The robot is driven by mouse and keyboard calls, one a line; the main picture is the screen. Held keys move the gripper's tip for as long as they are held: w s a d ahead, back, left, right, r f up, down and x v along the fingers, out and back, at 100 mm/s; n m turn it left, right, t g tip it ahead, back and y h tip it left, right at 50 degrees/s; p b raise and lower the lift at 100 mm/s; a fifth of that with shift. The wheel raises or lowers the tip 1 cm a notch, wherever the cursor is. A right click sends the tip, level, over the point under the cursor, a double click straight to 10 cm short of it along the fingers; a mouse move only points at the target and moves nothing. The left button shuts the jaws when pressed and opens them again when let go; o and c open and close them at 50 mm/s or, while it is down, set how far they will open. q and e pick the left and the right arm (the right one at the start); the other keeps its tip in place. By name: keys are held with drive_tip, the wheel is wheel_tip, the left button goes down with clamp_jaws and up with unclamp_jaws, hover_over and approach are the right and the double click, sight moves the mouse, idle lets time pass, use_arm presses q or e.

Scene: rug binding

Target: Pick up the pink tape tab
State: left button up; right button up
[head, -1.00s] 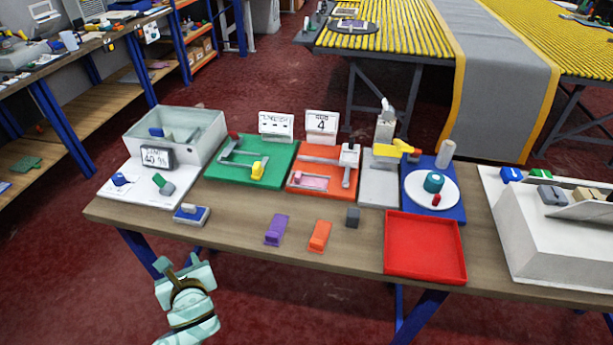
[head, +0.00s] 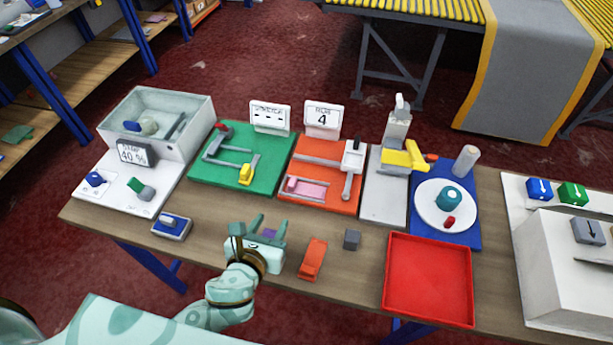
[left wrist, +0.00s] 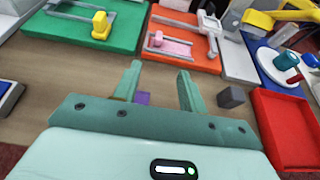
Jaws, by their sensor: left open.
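The pink tape tab (head: 307,190) lies flat on the orange board (head: 331,201), within a grey frame near the board's front left. It also shows in the left wrist view (left wrist: 171,47), ahead of my fingers and a little to the right. In the left wrist view the fingers (left wrist: 158,88) point toward the orange board. My right gripper is not in view.
A purple block (left wrist: 143,98) sits partly hidden behind my left fingers. An orange block (head: 312,259), a dark grey cube (head: 352,239) and a red tray (head: 428,314) are to its right. A green board (head: 263,187) with a yellow-knobbed slider lies left of the orange board.

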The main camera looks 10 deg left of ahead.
use_arm(q)
drive_tip(key=b, duration=0.1)
approach(291, 183)
drive_tip(key=shift+b+x, duration=0.65)
drive_tip(key=shift+x, duration=0.55)
drive_tip(key=b+x, duration=0.1)
drive_tip(key=x, duration=0.3)
drive_tip(key=shift+w+f+b, duration=0.2)
drive_tip(key=shift+f+b, duration=0.1)
drive_tip(key=shift+w+d, duration=0.1)
drive_tip(key=shift+w, duration=0.25)
drive_tip(key=shift+c, duration=1)
clamp_jaws()
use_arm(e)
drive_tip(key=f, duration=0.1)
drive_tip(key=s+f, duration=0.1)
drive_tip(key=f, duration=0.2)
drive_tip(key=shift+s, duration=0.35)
